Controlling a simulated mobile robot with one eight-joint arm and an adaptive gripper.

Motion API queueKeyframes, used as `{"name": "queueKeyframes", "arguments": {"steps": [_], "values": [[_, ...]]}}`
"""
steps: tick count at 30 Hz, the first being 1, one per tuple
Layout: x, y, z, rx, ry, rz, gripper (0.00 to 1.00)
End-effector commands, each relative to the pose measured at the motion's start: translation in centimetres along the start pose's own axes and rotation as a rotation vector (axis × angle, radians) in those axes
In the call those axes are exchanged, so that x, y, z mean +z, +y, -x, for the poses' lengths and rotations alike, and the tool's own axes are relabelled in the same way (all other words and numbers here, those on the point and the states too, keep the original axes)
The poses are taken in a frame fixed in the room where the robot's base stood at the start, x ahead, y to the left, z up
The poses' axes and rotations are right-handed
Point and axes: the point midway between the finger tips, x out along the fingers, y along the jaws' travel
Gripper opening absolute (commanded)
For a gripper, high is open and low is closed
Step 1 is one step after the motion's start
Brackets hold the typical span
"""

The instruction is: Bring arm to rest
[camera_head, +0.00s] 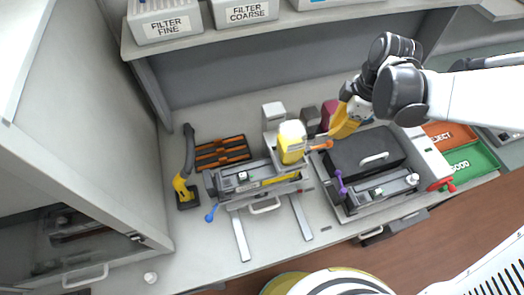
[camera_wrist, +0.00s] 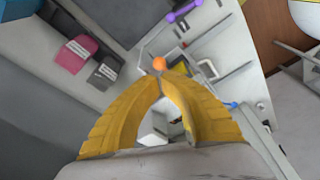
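My gripper (camera_head: 335,133) is raised over the right half of the bench, pointing down and to the left. In the wrist view its two yellow fingers (camera_wrist: 164,76) come together at the tips, with nothing seen between them. An orange knob (camera_head: 323,146) lies just past the tips; in the wrist view the orange knob (camera_wrist: 160,63) looks close to them, and I cannot tell whether they touch. My arm reaches in from the right side of the head view.
A yellow bottle-like cartridge (camera_head: 291,150) stands at the left fixture (camera_head: 250,183). Magenta (camera_wrist: 76,55) and dark grey (camera_wrist: 105,72) blocks stand behind. A black-lidded device (camera_head: 365,153) is at right, with red (camera_head: 448,134) and green (camera_head: 471,159) trays beyond. Filter bins (camera_head: 163,24) are on a shelf.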

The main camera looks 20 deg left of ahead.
Motion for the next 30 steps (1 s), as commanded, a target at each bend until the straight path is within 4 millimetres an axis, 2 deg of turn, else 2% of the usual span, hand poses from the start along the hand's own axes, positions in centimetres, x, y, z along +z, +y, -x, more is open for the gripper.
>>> {"name": "queueKeyframes", "arguments": {"steps": [7, 11, 14, 21, 27, 30], "values": [[0.1, -0.1, 0.0, 0.002, -0.001, -0.005, 0.00], [0.9, -0.5, 0.3, 0.037, -0.007, -0.093, 0.00], [2.4, -1.5, 0.9, 0.107, -0.010, -0.261, 0.00], [7.2, -5.6, 1.8, 0.351, 0.047, -0.816, 0.00], [10.8, -9.3, 0.8, 0.536, 0.174, -1.227, 0.00], [12.0, -10.5, 0.2, 0.599, 0.240, -1.370, 0.00]]}}
